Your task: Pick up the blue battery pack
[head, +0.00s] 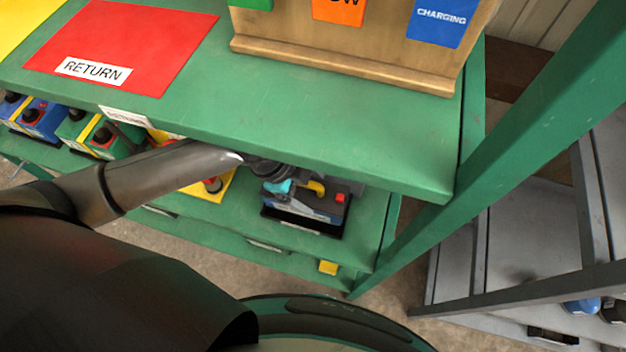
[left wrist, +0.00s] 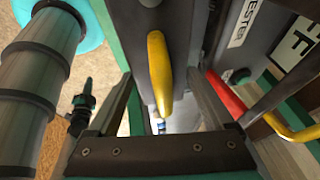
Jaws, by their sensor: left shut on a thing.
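A blue battery pack (head: 42,120) with a dark knob stands on the shelf under the worktop at the left in the head view. My left arm reaches under the worktop, and its gripper (head: 300,187) is at a dark grey unit (head: 306,208) farther right on that shelf. In the left wrist view, the left gripper (left wrist: 158,100) is shut on a yellow handle (left wrist: 158,75) on a grey body. The fingertips are partly hidden in the head view. My right gripper is not seen.
The green worktop (head: 300,115) overhangs the shelf and carries a red RETURN mat (head: 125,45) and a wooden sign board (head: 340,70). Green (head: 82,130) and yellow packs stand beside the blue one. A green post (head: 500,150) rises at the right, before a grey rack (head: 530,230).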

